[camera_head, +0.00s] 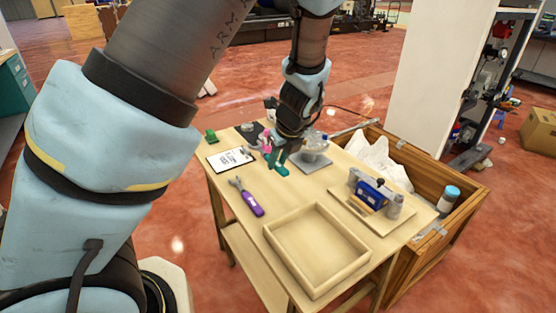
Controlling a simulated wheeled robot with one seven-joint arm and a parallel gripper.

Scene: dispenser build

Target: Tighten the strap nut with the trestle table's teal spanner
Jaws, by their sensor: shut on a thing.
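My gripper (283,146) is above the far half of the wooden trestle table (222,200). It is shut on the teal spanner (278,167), whose lower end points down close to the tabletop; whether it touches is unclear. A purple-handled spanner (250,201) lies at the table's left side. A clear, bottle-like item on a grey plate (314,160) stands just right of my gripper, partly hidden by it. A blue block between grey posts (371,191) sits on a wooden board at the right. I cannot make out the strap nut.
An empty shallow wooden tray (318,280) fills the table's near end. A clipboard (230,158) and a small green item (211,136) lie at the left. A wooden crate (462,212) with white sheeting and a blue-capped bottle (449,196) stands against the table's right side.

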